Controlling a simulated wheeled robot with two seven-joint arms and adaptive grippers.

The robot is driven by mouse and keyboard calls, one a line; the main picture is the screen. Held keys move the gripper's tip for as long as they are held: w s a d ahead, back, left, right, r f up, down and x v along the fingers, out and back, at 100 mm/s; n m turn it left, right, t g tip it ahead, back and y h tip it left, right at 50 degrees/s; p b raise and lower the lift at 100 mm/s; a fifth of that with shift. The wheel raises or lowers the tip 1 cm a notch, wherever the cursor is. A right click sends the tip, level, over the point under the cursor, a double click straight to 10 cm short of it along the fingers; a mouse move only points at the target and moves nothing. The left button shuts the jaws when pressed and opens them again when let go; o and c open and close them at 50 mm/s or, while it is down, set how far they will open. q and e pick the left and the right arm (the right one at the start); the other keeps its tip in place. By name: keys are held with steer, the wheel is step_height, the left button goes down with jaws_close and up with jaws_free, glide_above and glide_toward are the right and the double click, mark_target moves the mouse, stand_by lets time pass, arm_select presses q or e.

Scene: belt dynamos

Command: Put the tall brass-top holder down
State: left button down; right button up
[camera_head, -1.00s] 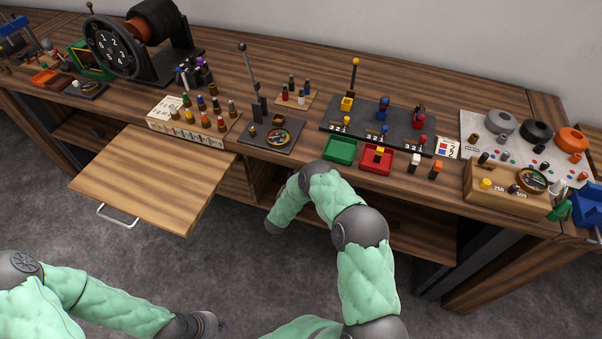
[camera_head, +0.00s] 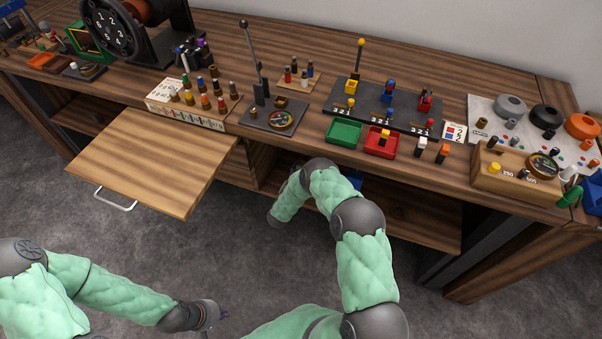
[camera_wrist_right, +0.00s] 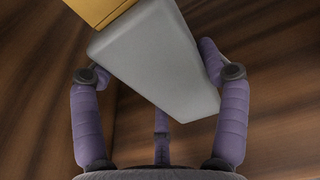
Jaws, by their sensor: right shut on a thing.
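In the right wrist view a tall grey holder (camera_wrist_right: 150,55) with a yellow-brass top (camera_wrist_right: 97,10) sits tilted between the purple fingers of my right gripper (camera_wrist_right: 155,72), which is shut on it. Brown wood grain lies behind it; whether the holder touches the wood I cannot tell. In the head view my right arm reaches in under the bench top at the open shelf (camera_head: 400,210), and its gripper and the holder are hidden there. My left gripper (camera_head: 222,313) is low over the floor, away from the bench, too small to tell its opening.
A pulled-out wooden board (camera_head: 150,160) with a handle juts out left of my right arm. A blue thing (camera_head: 353,182) shows under the bench top. Above are a green tray (camera_head: 344,132), a red tray (camera_head: 381,142), a lever plate (camera_head: 273,117) and a wooden box (camera_head: 515,173).

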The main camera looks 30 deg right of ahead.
steer(key=shift+f+b, duration=0.45)
steer(key=shift+b, duration=0.05)
stand_by(0.4)
steer(key=o, duration=1.5)
steer(key=shift+o, duration=0.3)
steer(key=shift+f, duration=0.1)
steer(key=shift+s, duration=0.1)
steer(key=v, duration=1.2)
